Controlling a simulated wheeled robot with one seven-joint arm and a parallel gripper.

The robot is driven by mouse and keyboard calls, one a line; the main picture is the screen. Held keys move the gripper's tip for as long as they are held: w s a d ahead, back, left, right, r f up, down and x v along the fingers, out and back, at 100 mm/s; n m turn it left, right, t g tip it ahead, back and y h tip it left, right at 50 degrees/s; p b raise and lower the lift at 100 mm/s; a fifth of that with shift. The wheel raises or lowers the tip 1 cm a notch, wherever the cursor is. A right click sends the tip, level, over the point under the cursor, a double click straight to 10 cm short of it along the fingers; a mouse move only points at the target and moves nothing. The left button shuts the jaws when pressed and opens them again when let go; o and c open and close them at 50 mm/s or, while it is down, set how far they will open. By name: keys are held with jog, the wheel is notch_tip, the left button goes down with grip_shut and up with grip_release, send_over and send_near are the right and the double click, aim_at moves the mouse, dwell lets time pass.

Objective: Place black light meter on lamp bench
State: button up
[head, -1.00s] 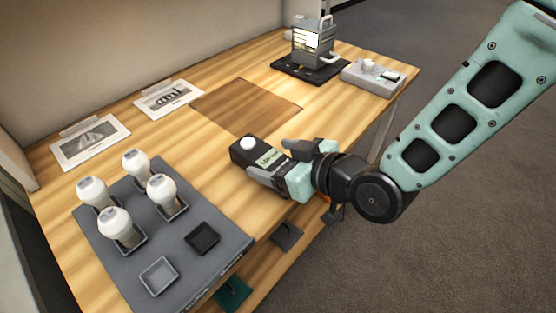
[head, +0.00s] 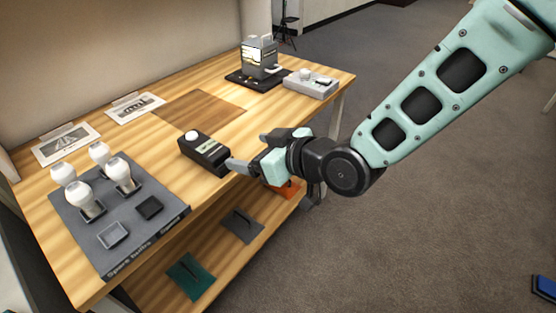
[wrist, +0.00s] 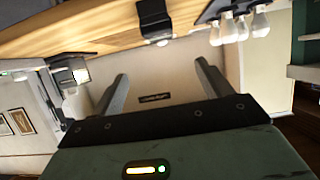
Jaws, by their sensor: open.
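The black light meter (head: 205,151), with a white dome and a pale label, lies on the wooden lamp bench (head: 225,130) near its front edge. It also shows at the top of the wrist view (wrist: 155,20). My gripper (head: 240,160) is open and empty, just to the right of the meter at the bench's front edge. In the wrist view the two fingers (wrist: 160,90) stand apart with nothing between them. In the head view the fingers overlap, and I cannot tell whether one touches the meter's near end.
A grey tray (head: 165,215) with several white bulbs stands at the left. A brown mat (head: 200,108) lies bare behind the meter. A grey lamp device (head: 258,60) and a grey box (head: 310,84) stand at the far end. A lower shelf (head: 215,255) holds flat items.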

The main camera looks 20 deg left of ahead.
jog(key=s+d+r+m+g+h, duration=0.1)
jog(key=s+d+h, duration=0.3)
jog(key=d, duration=0.5)
jog(key=s+d+m+g+h, duration=0.1)
jog(key=s+d+m+h, duration=0.1)
jog(key=d, duration=0.8)
jog(key=shift+s+r+h, duration=0.4)
jog(key=shift+s+h, duration=0.45)
jog(key=shift+h, duration=0.35)
jog(key=shift+o, duration=0.4)
jog(key=s+d+r+m+g+h, duration=0.2)
jog(key=s+d+m+g+h, duration=0.1)
jog(key=s+d, duration=0.6)
jog(key=shift+s+d, duration=0.35)
jog(key=shift+d, duration=0.8)
jog(key=shift+w, duration=0.1)
